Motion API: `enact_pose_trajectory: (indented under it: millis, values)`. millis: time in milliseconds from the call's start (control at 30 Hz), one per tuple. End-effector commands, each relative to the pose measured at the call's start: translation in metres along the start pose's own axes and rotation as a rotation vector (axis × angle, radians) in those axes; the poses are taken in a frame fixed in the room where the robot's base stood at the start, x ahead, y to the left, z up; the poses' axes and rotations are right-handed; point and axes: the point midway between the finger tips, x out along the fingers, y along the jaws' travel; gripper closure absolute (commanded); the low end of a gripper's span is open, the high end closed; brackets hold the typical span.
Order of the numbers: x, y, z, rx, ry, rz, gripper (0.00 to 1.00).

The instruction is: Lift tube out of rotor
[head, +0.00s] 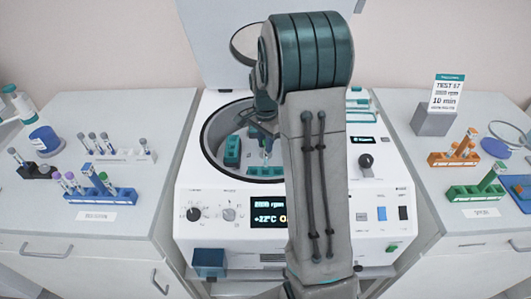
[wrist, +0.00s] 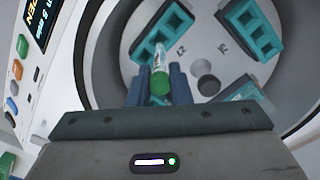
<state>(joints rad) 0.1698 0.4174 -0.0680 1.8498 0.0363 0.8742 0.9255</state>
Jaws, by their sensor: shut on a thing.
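In the wrist view, my gripper (wrist: 161,80) is shut on a tube (wrist: 160,57) with a green cap (wrist: 160,84). The cap lies between the two fingers and the clear body points away toward the rotor. The rotor (wrist: 190,68) is pale grey and carries teal buckets with square slots; one bucket (wrist: 160,32) lies just beyond the tube's far end. I cannot tell whether that end is inside a slot or clear of it. In the head view, my gripper (head: 265,137) is inside the open centrifuge bowl, partly hidden by my arm. Teal buckets (head: 232,151) show beside it.
The centrifuge lid (head: 215,40) stands open behind the bowl. Left bench: a blue rack (head: 110,194) and a white rack (head: 125,156) with tubes. Right bench: an orange rack (head: 452,158), a green rack (head: 475,192) and a sign (head: 447,92). The bowl wall (wrist: 103,65) surrounds my gripper.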

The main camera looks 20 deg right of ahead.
Motion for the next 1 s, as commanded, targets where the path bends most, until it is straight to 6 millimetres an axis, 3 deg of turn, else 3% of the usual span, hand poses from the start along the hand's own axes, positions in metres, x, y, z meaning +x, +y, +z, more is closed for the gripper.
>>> enact_pose_trajectory:
  millis: [467, 1000]
  values:
    - [-0.007, 0.0, 0.0, 0.0, -0.001, 0.001, 0.95]
    - [-0.05, 0.0, 0.0, 0.001, 0.0, 0.0, 0.95]
